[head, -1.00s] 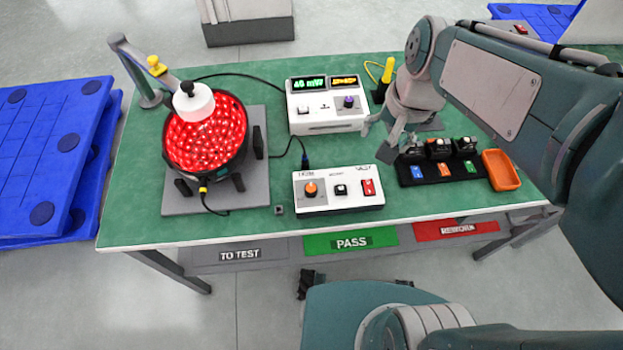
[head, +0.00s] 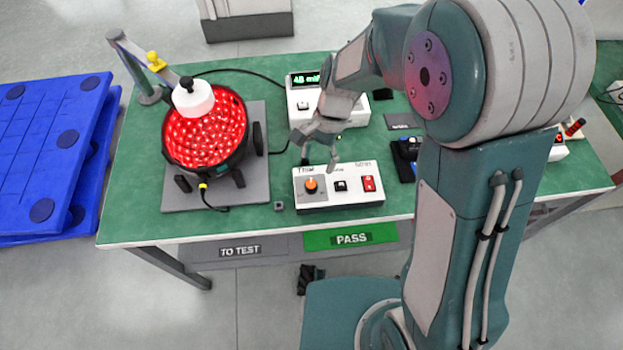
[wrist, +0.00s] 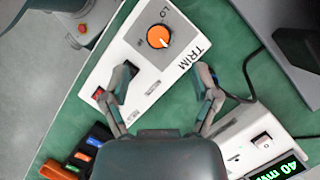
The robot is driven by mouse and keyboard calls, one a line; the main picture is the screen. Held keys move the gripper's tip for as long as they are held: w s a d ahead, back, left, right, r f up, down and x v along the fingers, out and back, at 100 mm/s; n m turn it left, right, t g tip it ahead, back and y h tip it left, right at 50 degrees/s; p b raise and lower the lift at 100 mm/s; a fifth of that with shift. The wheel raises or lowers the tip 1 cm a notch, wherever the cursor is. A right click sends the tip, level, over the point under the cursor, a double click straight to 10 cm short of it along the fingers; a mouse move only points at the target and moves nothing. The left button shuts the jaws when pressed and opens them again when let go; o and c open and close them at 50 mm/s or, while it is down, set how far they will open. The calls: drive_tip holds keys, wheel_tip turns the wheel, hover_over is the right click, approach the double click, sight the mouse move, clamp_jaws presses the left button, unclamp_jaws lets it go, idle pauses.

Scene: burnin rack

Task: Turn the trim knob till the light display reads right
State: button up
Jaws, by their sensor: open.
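The orange trim knob (head: 311,185) sits on the left of the white control box (head: 340,205). It also shows near the top of the wrist view (wrist: 158,36), with LO and TRIM printed beside it. The green light display (head: 306,78) is on the white meter behind, partly hidden by my arm. Its digits read forty-something mW; the last digit is unclear. The display also shows at the wrist view's lower right corner (wrist: 280,170). My gripper (head: 319,161) is open and empty above the back edge of the box, fingers spread and apart from the knob.
A round lamp (head: 205,140) glows red on a grey plate at left, with a white sensor head (head: 193,97) over it. The box also has a black switch (head: 341,186) and a red switch (head: 368,184).

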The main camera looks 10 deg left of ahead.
sight(311, 182)
drive_tip(key=x, duration=0.6)
drive_tip(key=shift+s+a+f, duration=0.1)
drive_tip(key=shift+s+f, duration=0.05)
drive_tip(key=shift+f, duration=0.25)
drive_tip(key=shift+c, duration=0.3)
clamp_jaws()
